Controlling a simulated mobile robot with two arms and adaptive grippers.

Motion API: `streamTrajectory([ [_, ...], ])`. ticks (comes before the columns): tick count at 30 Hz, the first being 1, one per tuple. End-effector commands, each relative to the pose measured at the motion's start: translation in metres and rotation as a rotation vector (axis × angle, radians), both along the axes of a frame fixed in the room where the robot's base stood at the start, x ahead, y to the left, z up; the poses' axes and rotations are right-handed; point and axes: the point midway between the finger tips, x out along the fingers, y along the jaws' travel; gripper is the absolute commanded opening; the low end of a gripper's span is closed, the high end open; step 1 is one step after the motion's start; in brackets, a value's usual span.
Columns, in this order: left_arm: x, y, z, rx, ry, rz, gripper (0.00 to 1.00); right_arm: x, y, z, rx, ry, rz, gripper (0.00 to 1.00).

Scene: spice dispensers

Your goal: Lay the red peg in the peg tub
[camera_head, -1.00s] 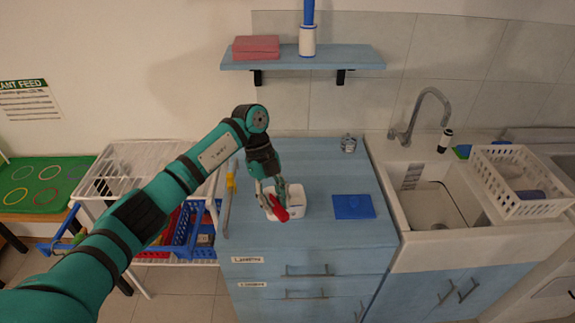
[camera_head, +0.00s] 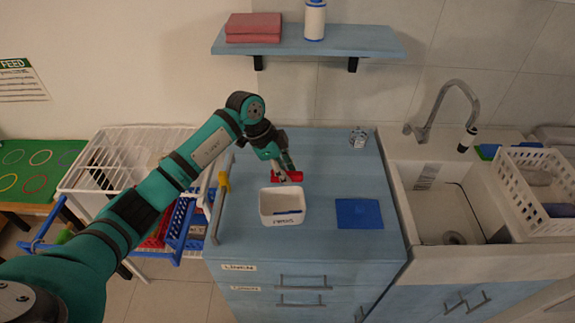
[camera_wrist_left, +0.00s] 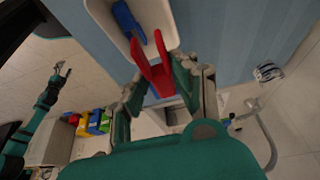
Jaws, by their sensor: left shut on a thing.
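The white peg tub (camera_head: 270,214) stands on the blue cabinet top, with a blue peg (camera_head: 287,212) lying in it. My left gripper (camera_head: 284,176) is just behind the tub in the head view, shut on the red peg (camera_head: 295,176). The left wrist view shows the red peg (camera_wrist_left: 152,62) between the fingers, beside the tub's rim (camera_wrist_left: 100,12), with the blue peg (camera_wrist_left: 127,20) inside the tub. My right gripper (camera_wrist_left: 62,72) shows small at the left of the wrist view, its fingers apart and empty.
A blue mat (camera_head: 359,214) lies right of the tub, and a small metal item (camera_head: 358,137) stands behind it. A yellow-marked rail (camera_head: 222,183) runs along the cabinet's left side. The sink (camera_head: 440,211) is at the right. The wall shelf (camera_head: 310,42) hangs above.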

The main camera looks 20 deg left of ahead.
Motion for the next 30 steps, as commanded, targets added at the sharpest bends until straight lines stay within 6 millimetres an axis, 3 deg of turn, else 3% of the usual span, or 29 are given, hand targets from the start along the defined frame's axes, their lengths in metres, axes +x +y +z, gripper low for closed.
streamTrajectory([
  [15,0.000,0.000,-0.049,0.000,0.001,-0.002,0.06,0.002,0.000,-0.049,0.000,-0.002,0.000,0.50],
  [29,0.000,0.000,-0.055,0.000,0.001,-0.003,0.06,0.000,0.000,-0.055,0.000,-0.001,0.000,0.50],
  [30,0.000,0.000,-0.055,0.000,0.001,-0.003,0.31,0.000,0.000,-0.055,0.000,-0.001,0.000,0.50],
])
